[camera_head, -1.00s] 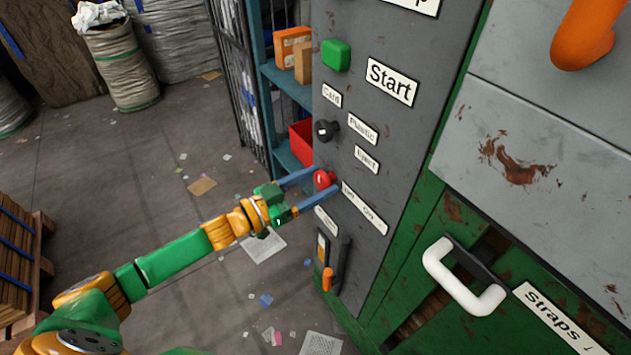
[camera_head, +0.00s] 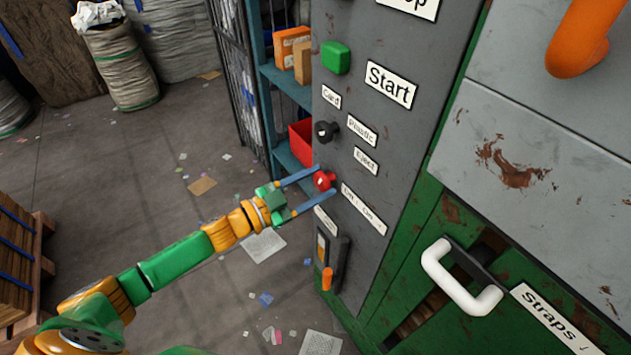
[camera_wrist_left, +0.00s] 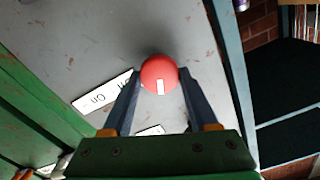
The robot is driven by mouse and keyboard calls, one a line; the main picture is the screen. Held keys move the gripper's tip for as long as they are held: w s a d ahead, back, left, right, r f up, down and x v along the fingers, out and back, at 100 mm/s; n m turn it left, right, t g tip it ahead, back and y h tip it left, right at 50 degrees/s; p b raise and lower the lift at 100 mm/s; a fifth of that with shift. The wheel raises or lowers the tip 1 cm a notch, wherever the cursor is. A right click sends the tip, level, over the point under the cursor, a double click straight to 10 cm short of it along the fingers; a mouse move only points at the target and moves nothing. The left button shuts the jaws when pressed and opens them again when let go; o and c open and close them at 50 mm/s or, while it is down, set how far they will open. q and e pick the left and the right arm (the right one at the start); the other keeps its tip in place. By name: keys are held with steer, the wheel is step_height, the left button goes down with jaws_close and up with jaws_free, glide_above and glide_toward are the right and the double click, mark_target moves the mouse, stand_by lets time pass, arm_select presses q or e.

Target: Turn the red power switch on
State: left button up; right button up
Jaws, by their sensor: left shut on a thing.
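The red power switch (camera_head: 325,181) is a round knob with a white mark, low on the grey control panel (camera_head: 385,130). In the left wrist view the red knob (camera_wrist_left: 159,70) sits between the fingertips, its white mark pointing towards the gripper's palm. My left gripper (camera_head: 322,182) is shut on the knob, one finger on each side; it also shows in the left wrist view (camera_wrist_left: 160,82). A white label (camera_head: 364,208) beside the knob ends in "On"; its other word is hard to read. My right gripper is not in view.
Above the knob are a black knob (camera_head: 326,131) and a green button (camera_head: 335,57) beside the "Start" label (camera_head: 390,85). Below is an orange-tipped lever (camera_head: 327,279). A blue shelf (camera_head: 285,82) stands left of the panel. A white handle (camera_head: 462,278) juts out at right.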

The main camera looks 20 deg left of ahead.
arm_select(q)
steer(key=m, duration=0.3)
steer(key=shift+m, duration=0.4)
steer(key=m, duration=0.2)
steer(key=shift+d+f+m, duration=0.1)
steer(key=shift+m, duration=0.3)
steer(key=m+b, duration=0.1)
steer(key=m, duration=0.2)
steer(key=shift+f, duration=0.1)
steer(key=shift+m, duration=1.7)
steer(key=shift+s+m+b, duration=0.1)
steer(key=shift+m+b, duration=0.2)
steer(key=o, duration=1.3)
steer(key=shift+o, duration=0.2)
